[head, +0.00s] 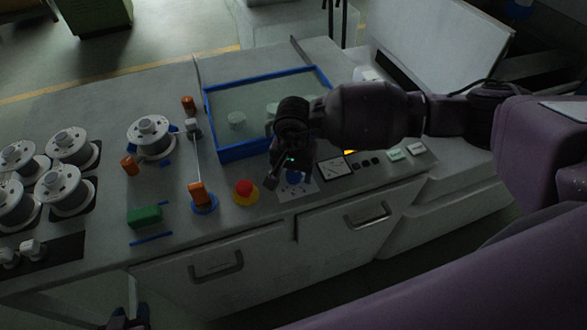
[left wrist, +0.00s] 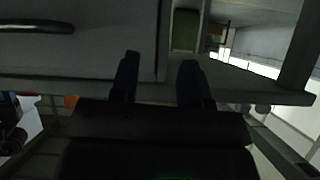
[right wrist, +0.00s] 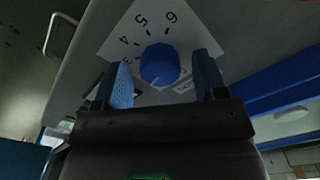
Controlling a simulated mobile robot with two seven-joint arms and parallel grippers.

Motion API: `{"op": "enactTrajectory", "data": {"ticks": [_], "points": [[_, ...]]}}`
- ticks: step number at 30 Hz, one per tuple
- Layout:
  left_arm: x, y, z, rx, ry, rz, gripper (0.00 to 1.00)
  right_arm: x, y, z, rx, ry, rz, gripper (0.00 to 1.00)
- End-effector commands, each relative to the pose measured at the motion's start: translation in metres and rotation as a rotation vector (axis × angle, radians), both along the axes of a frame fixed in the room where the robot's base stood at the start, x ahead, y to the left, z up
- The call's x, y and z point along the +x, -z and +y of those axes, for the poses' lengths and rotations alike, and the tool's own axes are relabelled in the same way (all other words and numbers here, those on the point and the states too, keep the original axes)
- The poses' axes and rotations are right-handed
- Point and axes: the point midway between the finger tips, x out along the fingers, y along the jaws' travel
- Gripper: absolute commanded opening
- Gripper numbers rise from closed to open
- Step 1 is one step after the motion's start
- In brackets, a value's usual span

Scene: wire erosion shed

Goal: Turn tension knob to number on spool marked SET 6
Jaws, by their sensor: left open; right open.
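The blue tension knob (right wrist: 160,64) sits on a white dial plate (right wrist: 122,40) in the right wrist view. I cannot clearly tell where the knob points. My right gripper (right wrist: 164,80) is open, its blue fingers on either side of the knob in the picture; contact is not visible. In the head view the knob (head: 296,177) is partly hidden by this gripper. Several white spools (head: 72,146) stand at the left; their markings are unreadable. My left gripper (left wrist: 160,72) is open and empty, low before the cabinet.
A blue-rimmed tank (head: 225,154) lies behind the dial. A red stop button (head: 246,190) on a yellow base is just left of the dial. A threaded spool (head: 150,135), orange rollers (head: 198,193) and a green block (head: 145,216) are further left. Drawer handles (head: 216,268) jut out in front.

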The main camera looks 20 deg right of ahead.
Motion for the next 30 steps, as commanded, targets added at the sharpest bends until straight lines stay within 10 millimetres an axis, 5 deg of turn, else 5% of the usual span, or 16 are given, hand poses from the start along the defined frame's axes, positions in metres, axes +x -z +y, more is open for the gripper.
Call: {"op": "enactTrajectory", "data": {"ticks": [7,17,30], "points": [[0.0,0.001,0.0,0.0,0.0,0.001,0.43,0.0,0.001,0.0,0.0,0.0,0.0,0.65],[0.0,0.0,0.0,0.0,0.0,0.001,0.43,0.0,0.001,0.0,0.001,0.0,0.001,0.16],[0.002,0.011,0.0,0.001,0.002,-0.007,0.43,0.0,0.003,0.0,0.002,0.099,0.001,0.16]]}}
